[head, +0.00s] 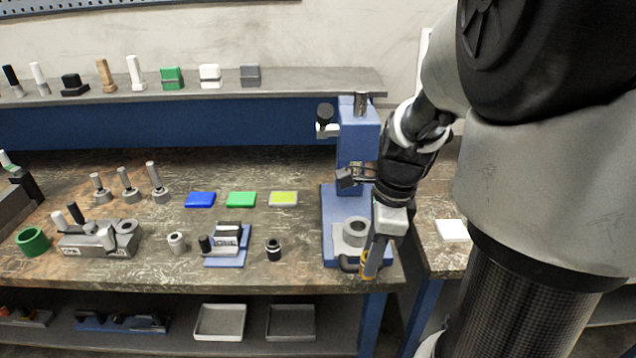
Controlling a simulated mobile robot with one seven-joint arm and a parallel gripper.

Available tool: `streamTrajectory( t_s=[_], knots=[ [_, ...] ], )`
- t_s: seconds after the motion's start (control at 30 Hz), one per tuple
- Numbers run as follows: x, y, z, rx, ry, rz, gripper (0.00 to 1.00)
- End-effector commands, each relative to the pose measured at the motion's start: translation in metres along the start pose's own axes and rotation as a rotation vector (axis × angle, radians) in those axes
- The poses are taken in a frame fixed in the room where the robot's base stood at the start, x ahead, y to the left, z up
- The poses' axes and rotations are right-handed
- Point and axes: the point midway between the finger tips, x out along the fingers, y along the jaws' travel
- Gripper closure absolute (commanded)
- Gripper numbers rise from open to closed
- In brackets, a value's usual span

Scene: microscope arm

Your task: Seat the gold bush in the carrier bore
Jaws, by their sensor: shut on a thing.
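My gripper (372,264) points down at the right front of the blue microscope stand (357,150), near the bench's front edge. Its jaws are shut on the gold bush (366,262), of which only a small yellow-gold patch shows beside the fingers. A grey ring-shaped part with a dark round bore, which looks like the carrier (354,232), sits on the stand's base. My gripper is just right of and in front of this part. The fingers hide part of the base, and I cannot tell whether the bush touches anything.
Left of the stand are a black-and-grey cylinder (273,249), a blue fixture (228,245) and a grey cylinder (177,243). Blue (200,199), green (241,199) and yellow-green (284,198) pads lie behind them. A gap separates the bench from the right-hand table (432,262).

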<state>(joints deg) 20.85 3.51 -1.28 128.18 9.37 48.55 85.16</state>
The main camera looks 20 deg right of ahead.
Motion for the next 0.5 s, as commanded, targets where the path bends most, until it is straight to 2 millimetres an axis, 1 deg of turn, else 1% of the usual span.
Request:
streamTrajectory(
  t_s=[0.03, 0.3, 0.4, 0.5],
  knots=[
    [0.001, -0.014, 0.002, -0.001, 0.000, 0.001, 1.00],
    [0.002, -0.087, 0.011, -0.002, 0.000, 0.000, 1.00],
    [0.002, -0.113, 0.015, -0.003, -0.001, 0.000, 1.00],
    [0.003, -0.132, 0.017, -0.003, 0.000, 0.001, 1.00]
  ],
)
